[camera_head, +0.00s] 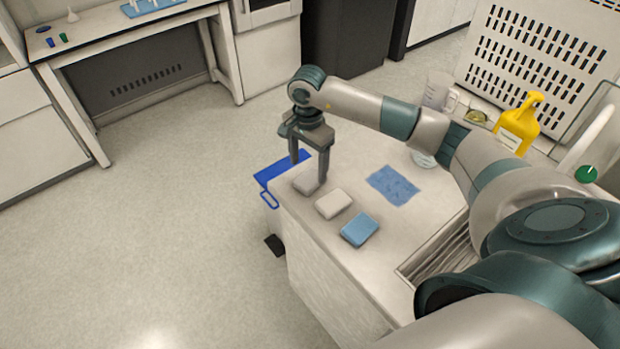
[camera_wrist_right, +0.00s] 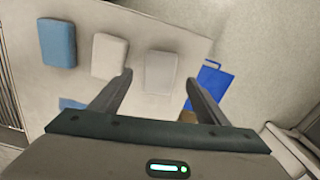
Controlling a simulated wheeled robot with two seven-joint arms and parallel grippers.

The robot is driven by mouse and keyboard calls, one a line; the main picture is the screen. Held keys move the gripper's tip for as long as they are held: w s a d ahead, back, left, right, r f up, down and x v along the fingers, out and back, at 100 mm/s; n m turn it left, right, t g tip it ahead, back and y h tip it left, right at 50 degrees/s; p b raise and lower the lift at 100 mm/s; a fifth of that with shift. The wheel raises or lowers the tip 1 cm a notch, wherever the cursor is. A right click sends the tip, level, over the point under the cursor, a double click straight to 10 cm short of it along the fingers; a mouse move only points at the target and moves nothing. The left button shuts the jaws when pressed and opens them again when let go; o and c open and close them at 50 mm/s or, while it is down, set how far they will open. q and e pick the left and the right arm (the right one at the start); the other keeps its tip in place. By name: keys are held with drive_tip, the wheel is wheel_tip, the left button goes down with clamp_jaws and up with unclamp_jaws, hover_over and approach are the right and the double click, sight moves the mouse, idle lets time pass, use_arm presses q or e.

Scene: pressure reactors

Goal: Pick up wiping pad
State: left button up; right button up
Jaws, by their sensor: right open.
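Several pads lie in a row along the near left edge of the counter (camera_head: 300,222). A grey pad (camera_head: 304,186) is at the far end, a pale beige pad (camera_head: 333,203) is in the middle, and a blue pad (camera_head: 360,229) is nearest. My right gripper (camera_head: 308,172) points down, open, over the grey pad. In the wrist view, the grey pad (camera_wrist_right: 160,72) shows between the spread fingers (camera_wrist_right: 159,79); whether they touch it is unclear. The beige pad (camera_wrist_right: 109,55) and blue pad (camera_wrist_right: 58,43) lie to its left. My left gripper is not in view.
A flat blue cloth (camera_head: 393,185) lies on the counter to the right of the pads. A yellow bottle (camera_head: 519,122) and a clear beaker (camera_head: 437,92) stand farther back.

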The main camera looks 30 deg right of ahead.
sight(309, 179)
drive_tip(key=shift+f+p, duration=0.65)
drive_tip(key=shift+p, duration=0.2)
wheel_tip(309, 179, down, 3)
drive_tip(key=shift+d+r+p, duration=0.1)
drive_tip(key=shift+p, duration=0.75)
drive_tip(key=shift+f, duration=0.55)
drive_tip(key=c, duration=1.1)
